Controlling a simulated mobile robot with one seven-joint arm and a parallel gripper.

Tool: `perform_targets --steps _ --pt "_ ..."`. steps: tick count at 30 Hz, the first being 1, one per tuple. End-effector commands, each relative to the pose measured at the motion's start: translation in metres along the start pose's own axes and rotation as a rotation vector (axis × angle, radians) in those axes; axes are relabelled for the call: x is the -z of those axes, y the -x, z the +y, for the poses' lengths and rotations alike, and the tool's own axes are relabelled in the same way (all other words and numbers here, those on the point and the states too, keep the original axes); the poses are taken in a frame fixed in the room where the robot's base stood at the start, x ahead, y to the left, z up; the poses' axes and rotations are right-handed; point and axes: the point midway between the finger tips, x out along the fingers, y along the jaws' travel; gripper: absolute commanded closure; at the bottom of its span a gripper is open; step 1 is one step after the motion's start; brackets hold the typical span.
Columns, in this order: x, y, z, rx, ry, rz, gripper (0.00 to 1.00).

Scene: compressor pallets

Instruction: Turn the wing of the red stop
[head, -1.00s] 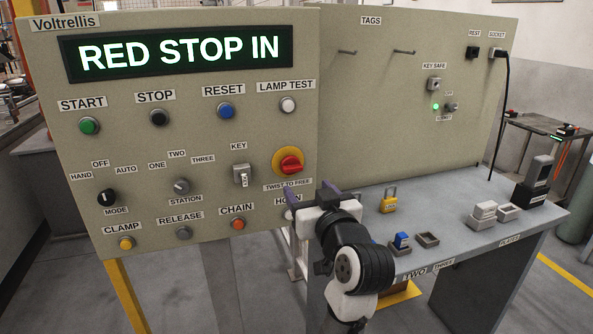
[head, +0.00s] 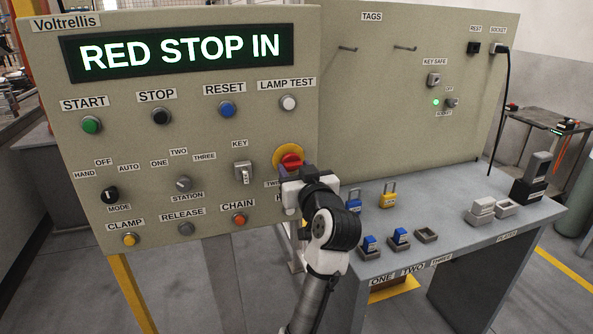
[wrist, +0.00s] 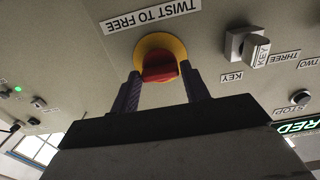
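The red stop (head: 290,161) is a red winged knob on a yellow round plate, at the right side of the panel in the head view. Its lower part is hidden by my gripper there. In the wrist view the red stop (wrist: 159,66) lies ahead, between the tips of my gripper's two purple fingers (wrist: 160,82). The fingers are apart, one on each side of the red knob. I cannot tell whether they touch it. The display (head: 180,49) reads "RED STOP IN". The "TWIST TO FREE" label (wrist: 150,15) shows near the knob in the wrist view.
The key switch (head: 243,172) is left of the red stop, and the orange CHAIN button (head: 239,219) is below left. A grey table (head: 455,235) at the right holds yellow and blue padlocks and small blocks. Black and white knobs sit elsewhere on the panel.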

Motion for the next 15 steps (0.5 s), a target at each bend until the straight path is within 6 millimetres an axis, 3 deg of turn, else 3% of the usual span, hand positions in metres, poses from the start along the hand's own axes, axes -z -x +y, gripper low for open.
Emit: perform_targets --steps 1,6,15 --pt "0.0001 0.0001 0.0000 0.000 0.000 0.000 0.61" --pt "0.0001 0.0002 0.0000 0.000 0.000 0.000 0.81" --pt "0.0009 0.0003 0.0001 0.000 -0.049 0.000 0.81"
